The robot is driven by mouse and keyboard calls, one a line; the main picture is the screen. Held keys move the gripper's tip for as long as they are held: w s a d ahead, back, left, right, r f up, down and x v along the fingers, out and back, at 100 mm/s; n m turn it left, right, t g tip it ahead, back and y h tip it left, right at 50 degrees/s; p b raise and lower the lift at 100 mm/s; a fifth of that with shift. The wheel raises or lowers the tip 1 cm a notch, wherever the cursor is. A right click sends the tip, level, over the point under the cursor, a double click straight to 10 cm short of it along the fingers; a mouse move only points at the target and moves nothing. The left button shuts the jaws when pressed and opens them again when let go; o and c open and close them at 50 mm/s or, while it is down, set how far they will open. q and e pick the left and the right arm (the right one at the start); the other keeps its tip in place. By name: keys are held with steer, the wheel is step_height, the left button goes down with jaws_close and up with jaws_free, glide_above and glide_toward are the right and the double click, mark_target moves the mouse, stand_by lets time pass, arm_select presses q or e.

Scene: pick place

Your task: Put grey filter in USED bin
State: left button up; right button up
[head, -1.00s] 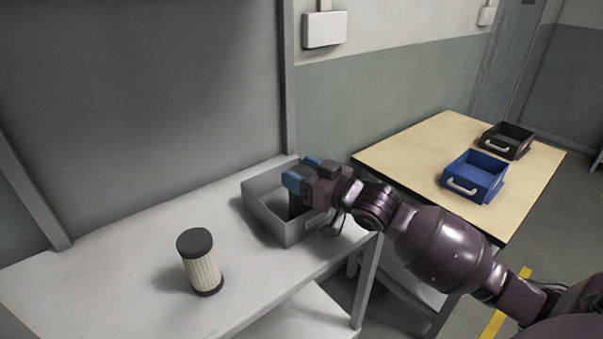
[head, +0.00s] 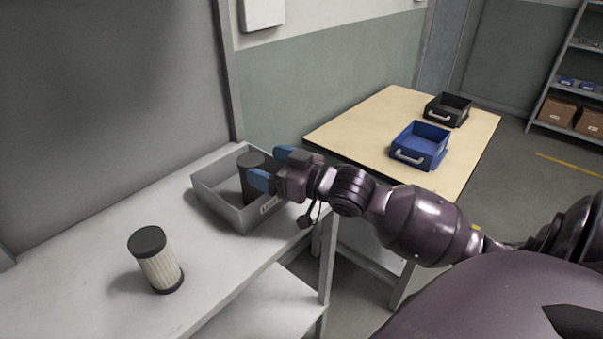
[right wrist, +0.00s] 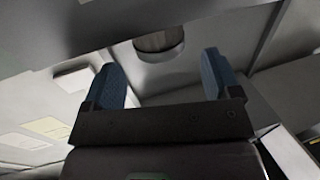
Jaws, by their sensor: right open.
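A dark grey filter (head: 250,182) stands in the grey bin (head: 208,205) on the white shelf, near the bin's back right side. My right gripper (head: 270,168) is open at the bin's right side, its blue fingers pointing at the filter. In the right wrist view the open gripper (right wrist: 162,75) has nothing between its fingers, and a round brownish end (right wrist: 160,42), perhaps the filter's, lies beyond the tips. The bin's label is too small to read. A second filter (head: 161,270), cream pleated with dark caps, stands on the shelf at left. My left gripper is not in view.
A wooden-topped table (head: 345,128) at the back holds a blue bin (head: 420,150) and a black bin (head: 447,113). A gap separates it from the white shelf (head: 90,290). The shelf is clear around the second filter. A rack with boxes stands far right.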

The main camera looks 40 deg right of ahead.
steer(key=v, duration=0.7)
steer(key=shift+s, duration=0.2)
stand_by(0.5)
